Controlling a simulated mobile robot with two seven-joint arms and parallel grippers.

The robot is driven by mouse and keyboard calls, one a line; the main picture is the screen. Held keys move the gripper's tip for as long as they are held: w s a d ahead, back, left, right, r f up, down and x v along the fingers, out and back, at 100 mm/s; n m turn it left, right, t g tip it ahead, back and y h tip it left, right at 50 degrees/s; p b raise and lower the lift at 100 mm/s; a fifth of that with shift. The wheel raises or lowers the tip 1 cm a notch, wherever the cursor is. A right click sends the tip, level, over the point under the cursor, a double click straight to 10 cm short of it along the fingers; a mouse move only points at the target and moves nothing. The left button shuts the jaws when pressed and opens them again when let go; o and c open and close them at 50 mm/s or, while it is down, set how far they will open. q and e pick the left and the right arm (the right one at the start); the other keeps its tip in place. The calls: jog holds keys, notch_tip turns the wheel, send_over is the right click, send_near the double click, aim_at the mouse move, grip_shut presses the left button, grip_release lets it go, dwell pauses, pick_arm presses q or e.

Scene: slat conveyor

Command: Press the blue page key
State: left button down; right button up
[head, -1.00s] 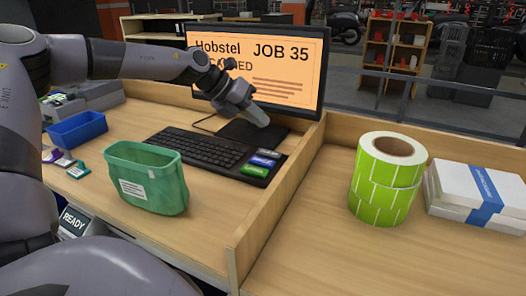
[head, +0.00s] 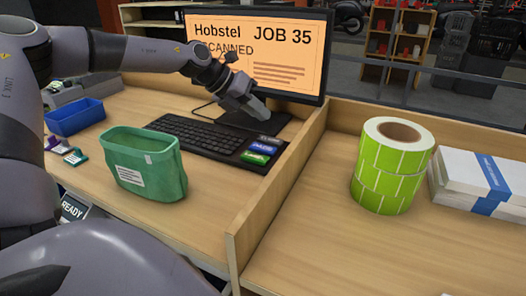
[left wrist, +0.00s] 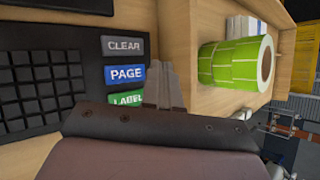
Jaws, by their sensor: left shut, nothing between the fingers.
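The blue page key (head: 262,148) sits in a column of keys at the right end of the black keyboard (head: 200,138), between the grey clear key (head: 269,139) above and the green label key (head: 255,158) below. In the left wrist view the blue key (left wrist: 125,75) reads PAGE. My left gripper (head: 264,115) is shut and empty, behind and above the keys. In the left wrist view its fingertips (left wrist: 164,75) appear just right of the blue key, apart from it as far as I can tell. My right gripper is out of view.
The monitor (head: 285,60) shows JOB 35 behind the keyboard. A green fabric bin (head: 143,165) stands in front, and a blue tray (head: 76,117) lies to the left. A wooden divider (head: 275,190) runs right of the keys.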

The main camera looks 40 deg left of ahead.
pick_arm(q)
jog(key=b, duration=0.3)
send_over(259, 147)
notch_tip(259, 147, down, 5)
jog(key=shift+f, duration=0.15)
jog(key=shift+f+b, duration=0.35)
jog(key=shift+b, duration=0.2)
jog(key=shift+f, duration=0.1)
dwell(1.2)
jog(key=shift+f+b, duration=0.35)
jog(key=shift+b, duration=0.35)
